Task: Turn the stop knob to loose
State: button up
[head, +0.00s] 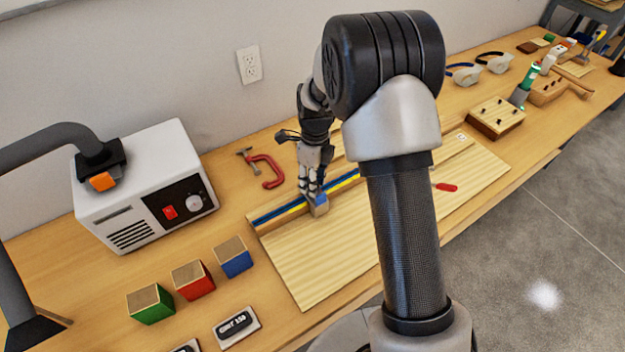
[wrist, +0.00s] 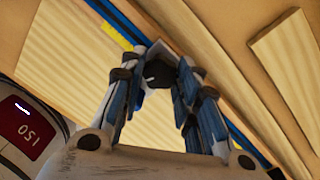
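The stop knob (wrist: 158,73) is dark and rounded in the wrist view, on a pale stop block (wrist: 180,50). In the head view the block (head: 319,209) sits on the blue and yellow fence track (head: 283,211), and the knob is hidden by my gripper. My gripper (head: 312,193) points down at the block. In the wrist view its fingertips (wrist: 168,62) are on either side of the knob with only a narrow gap. I cannot tell whether both fingers touch the knob. The knob's turn angle cannot be read.
A wooden board (head: 325,262) lies in front of the track. A red clamp (head: 268,172) lies behind. A white box with a red switch (head: 145,187) and coloured blocks (head: 192,281) stand left. A red-handled tool (head: 445,187) and a pegged wooden block (head: 496,117) are right.

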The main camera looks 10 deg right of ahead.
jog(key=c, duration=0.5)
